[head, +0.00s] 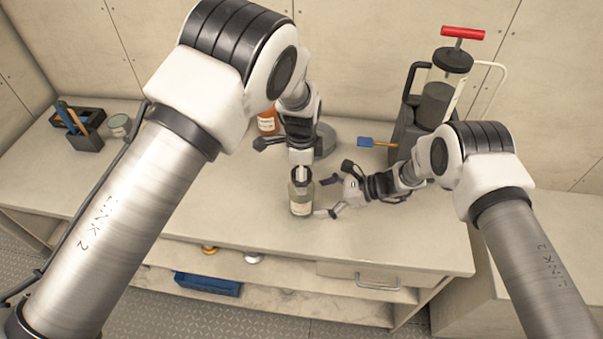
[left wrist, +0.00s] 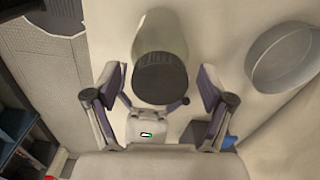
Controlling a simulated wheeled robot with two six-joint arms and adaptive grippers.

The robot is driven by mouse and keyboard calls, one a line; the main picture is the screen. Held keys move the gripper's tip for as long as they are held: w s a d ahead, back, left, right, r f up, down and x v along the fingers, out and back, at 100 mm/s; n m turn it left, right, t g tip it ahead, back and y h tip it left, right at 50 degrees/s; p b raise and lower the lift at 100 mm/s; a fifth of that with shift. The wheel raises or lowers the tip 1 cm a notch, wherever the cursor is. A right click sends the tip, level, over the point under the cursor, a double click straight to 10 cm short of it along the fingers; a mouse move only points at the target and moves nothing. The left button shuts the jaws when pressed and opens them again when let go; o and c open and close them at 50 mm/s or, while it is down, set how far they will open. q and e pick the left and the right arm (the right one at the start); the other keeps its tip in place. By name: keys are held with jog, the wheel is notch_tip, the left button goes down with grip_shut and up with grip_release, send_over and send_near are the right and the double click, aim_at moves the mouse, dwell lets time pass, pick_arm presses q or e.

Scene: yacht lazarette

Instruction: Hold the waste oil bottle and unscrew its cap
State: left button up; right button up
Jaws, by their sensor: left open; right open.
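The waste oil bottle (head: 301,204), greenish with a pale label, stands upright on the bench near its front edge. In the left wrist view its dark ribbed cap (left wrist: 160,78) is on top, between the spread fingers of my left gripper (left wrist: 157,92). That gripper (head: 301,174) comes down from above and is open; it hides the cap in the head view. My right gripper (head: 328,197) is open at the bottle's right side, its fingers pointing at the bottle. Whether any finger touches the bottle cannot be told.
An orange bottle (head: 268,121) and a grey round dish (left wrist: 283,56) are behind my left arm. A blue brush (head: 377,142) and a hand-pump extractor (head: 440,90) stand right. A tool caddy (head: 86,138) and a tin (head: 119,125) are left. A blue box (head: 208,284) lies below.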

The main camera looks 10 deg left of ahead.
aim_at(305, 201)
jog(key=x, duration=0.5)
jog(key=c, duration=1)
